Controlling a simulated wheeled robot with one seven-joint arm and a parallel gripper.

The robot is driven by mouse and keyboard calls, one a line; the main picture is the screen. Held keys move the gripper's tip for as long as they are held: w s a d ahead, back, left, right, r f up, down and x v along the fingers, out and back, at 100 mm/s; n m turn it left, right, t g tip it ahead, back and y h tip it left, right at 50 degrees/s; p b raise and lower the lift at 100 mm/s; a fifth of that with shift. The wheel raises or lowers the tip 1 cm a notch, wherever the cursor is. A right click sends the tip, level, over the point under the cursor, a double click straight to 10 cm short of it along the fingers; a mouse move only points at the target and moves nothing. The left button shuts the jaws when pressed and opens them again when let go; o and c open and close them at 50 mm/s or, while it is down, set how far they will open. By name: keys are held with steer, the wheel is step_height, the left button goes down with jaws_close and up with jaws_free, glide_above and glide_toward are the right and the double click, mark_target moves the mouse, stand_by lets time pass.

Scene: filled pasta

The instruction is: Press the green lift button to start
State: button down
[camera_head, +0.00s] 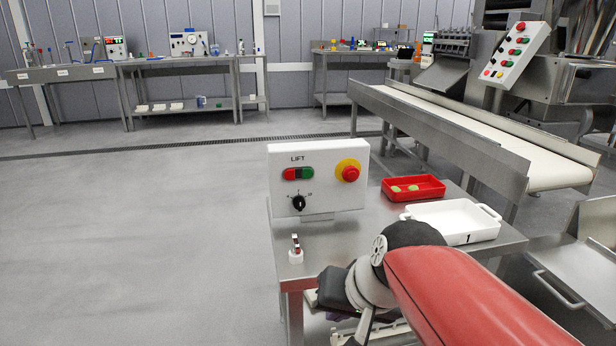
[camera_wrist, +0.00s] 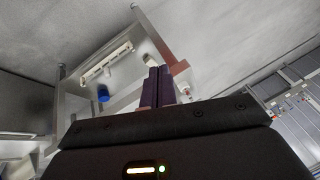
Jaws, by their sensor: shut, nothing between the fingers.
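The green lift button (camera_head: 307,173) sits on the front of a white control box (camera_head: 320,190) labelled LIFT. A red button (camera_head: 290,174) is directly to its left. The box stands upright on a steel table. My gripper (camera_wrist: 159,72) is shut and empty, its dark purple fingers together in the wrist view. In the head view my arm reaches in from the lower right, and its wrist is low, in front of the table and below the box. My fingertips are mostly hidden there. The button does not show in the wrist view.
A red emergency stop (camera_head: 350,173) on yellow and a black knob (camera_head: 299,203) share the box. A small white item (camera_head: 295,255) stands on the table's front left. A red tray (camera_head: 413,188) and white dish (camera_head: 455,221) are right. A blue cup (camera_wrist: 103,94) shows in the wrist view.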

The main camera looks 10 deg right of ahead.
steer(key=w+d+r+m+t+y, duration=0.1)
steer(key=w+r+m+y, duration=0.1)
steer(key=w, duration=0.6)
steer(key=w+d+r+m+t+y+b, duration=0.1)
steer(key=w+r+m+t+y, duration=0.1)
steer(key=w+m, duration=0.3)
steer(key=w+d+r+m+t+y, duration=0.1)
steer(key=w+d+m+y, duration=0.1)
steer(key=w, duration=1)
steer(key=shift+w+r+m+b, duration=0.4)
steer(key=shift+m, duration=0.5)
steer(key=p, duration=0.4)
glide_toward(308, 174)
steer(key=w+a+f, duration=0.2)
steer(key=a+f, duration=0.2)
steer(key=shift+w+a, duration=0.25)
steer(key=shift+a, duration=0.15)
steer(key=shift+w, duration=0.45)
